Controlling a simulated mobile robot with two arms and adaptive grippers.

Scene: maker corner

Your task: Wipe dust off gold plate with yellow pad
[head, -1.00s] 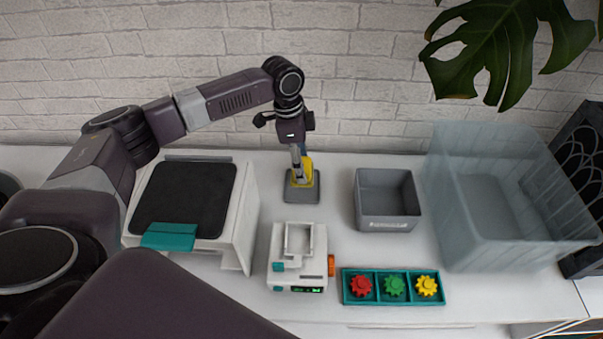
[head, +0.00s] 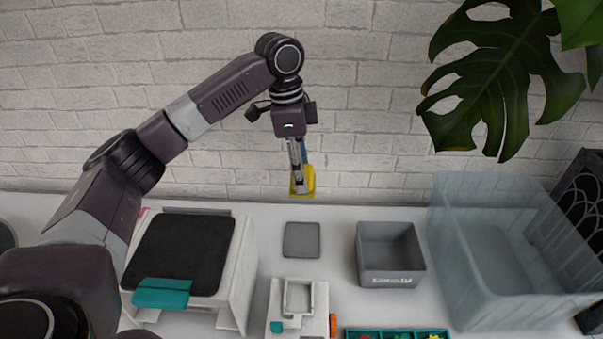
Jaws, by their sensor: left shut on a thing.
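My left gripper (head: 298,180) points down and is shut on the yellow pad (head: 308,183). It holds the pad in the air, apart from the worktop, just above and behind a flat grey square tray (head: 301,240). The fingers hide part of the pad. No gold-coloured plate shows. A white box-shaped unit (head: 240,275) at the left has a dark flat top (head: 180,253) and a teal tab (head: 162,292) at its front edge. My right gripper is not in view.
A small white device (head: 300,318) stands in front of the grey tray. An empty grey bin (head: 389,273) and a large translucent crate (head: 500,270) stand to the right. A teal gear tray (head: 350,335) is cut off at the bottom. A leaf (head: 490,80) hangs upper right.

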